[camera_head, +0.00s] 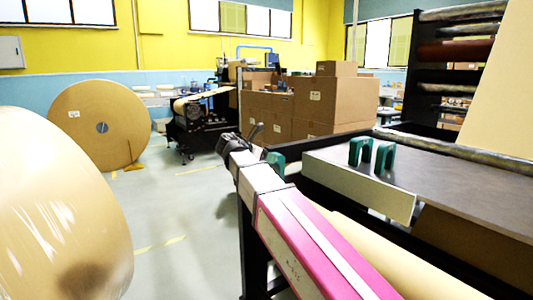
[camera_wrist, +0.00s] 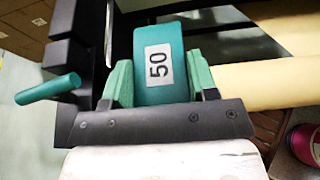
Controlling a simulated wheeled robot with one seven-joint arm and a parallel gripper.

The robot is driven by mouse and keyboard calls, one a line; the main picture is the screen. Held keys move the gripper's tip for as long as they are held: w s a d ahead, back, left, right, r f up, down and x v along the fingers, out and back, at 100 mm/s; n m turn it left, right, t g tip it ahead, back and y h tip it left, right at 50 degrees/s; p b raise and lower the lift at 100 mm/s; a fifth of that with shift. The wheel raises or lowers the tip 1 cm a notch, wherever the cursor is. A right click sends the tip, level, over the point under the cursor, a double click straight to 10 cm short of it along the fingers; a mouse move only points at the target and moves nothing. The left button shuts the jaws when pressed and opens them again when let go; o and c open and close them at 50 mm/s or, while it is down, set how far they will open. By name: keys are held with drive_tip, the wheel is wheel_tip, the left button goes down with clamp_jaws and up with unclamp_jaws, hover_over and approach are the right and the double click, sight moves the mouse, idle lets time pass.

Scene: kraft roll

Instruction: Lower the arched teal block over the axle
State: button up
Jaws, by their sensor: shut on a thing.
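In the wrist view my gripper (camera_wrist: 159,62) is shut on the teal block (camera_wrist: 181,38), with one green finger pad against each side. A white label on the block reads 50. The block's underside and any arch opening are hidden from this side. A teal cylinder (camera_wrist: 48,89) sticks out to the left, beside the dark frame; I cannot tell whether it is the axle's end. The axle beneath the block does not show clearly, so I cannot tell whether they touch. A teal piece (camera_head: 276,160) shows behind my arm in the head view, partly hidden.
A kraft roll (camera_wrist: 275,80) lies right of the held block. Teal arched blocks (camera_head: 385,155) stand on the dark tabletop (camera_head: 450,175). Large kraft rolls (camera_head: 98,125) stand on the left floor. Cardboard boxes (camera_head: 335,100) are stacked behind. The floor at centre left is clear.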

drive_tip(key=shift+f, duration=4.2)
drive_tip(key=o, duration=1.1)
drive_tip(key=shift+o, duration=0.2)
drive_tip(key=shift+s+a, duration=0.1)
drive_tip(key=v, duration=1)
drive_tip(key=shift+s+a, duration=0.15)
drive_tip(key=shift+a, duration=0.05)
drive_tip(key=shift+r, duration=0.1)
